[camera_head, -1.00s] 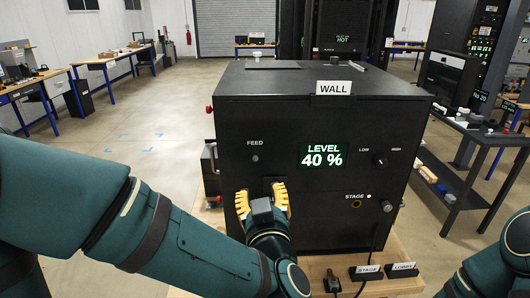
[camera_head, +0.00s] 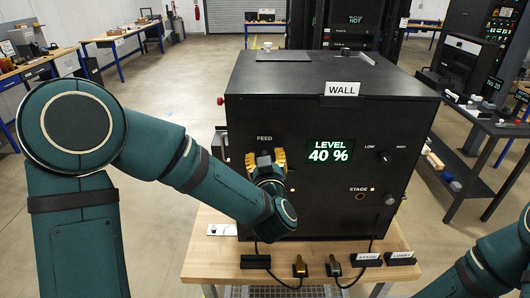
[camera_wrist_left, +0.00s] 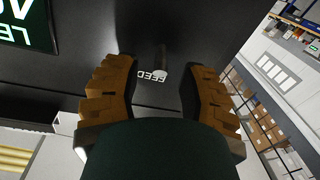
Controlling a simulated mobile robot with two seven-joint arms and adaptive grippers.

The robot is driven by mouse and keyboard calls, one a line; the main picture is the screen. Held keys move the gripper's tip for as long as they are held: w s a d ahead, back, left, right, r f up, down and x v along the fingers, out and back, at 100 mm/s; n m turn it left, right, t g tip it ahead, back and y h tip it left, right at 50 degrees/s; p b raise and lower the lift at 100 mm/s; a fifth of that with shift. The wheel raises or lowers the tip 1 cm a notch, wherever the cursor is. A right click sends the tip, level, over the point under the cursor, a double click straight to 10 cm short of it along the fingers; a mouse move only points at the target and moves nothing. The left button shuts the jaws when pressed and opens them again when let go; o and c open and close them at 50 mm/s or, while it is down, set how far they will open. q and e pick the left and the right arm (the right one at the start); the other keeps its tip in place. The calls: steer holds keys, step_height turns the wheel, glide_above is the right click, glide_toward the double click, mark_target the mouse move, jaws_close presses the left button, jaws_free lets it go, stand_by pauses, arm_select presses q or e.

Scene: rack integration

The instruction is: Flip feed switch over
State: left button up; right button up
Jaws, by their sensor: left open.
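The black box (camera_head: 305,205) with a green "LEVEL 40 %" display (camera_head: 330,151) stands on a wooden table. My left gripper (camera_head: 265,158) is at its front face, just below the FEED label (camera_head: 265,138), and hides the feed switch in the head view. In the left wrist view, the feed switch (camera_wrist_left: 160,60) is a short lever beside its white FEED label (camera_wrist_left: 150,76). It shows between the open fingers of my left gripper (camera_wrist_left: 157,70), with visible space on both sides. I cannot tell how deep the fingers reach. My right gripper is outside the views.
A knob (camera_head: 385,157) and a STAGE socket (camera_head: 360,197) are on the right of the front face. Plugs (camera_head: 299,267) with cables and small label blocks (camera_head: 369,260) lie on the wooden table (camera_head: 225,262). A dark side table (camera_head: 465,165) stands to the right.

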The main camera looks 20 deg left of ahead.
arm_select(q)
steer(key=shift+w+a, duration=0.25)
steer(key=shift+w, duration=0.35)
jaws_close()
steer(key=shift+f, duration=0.1)
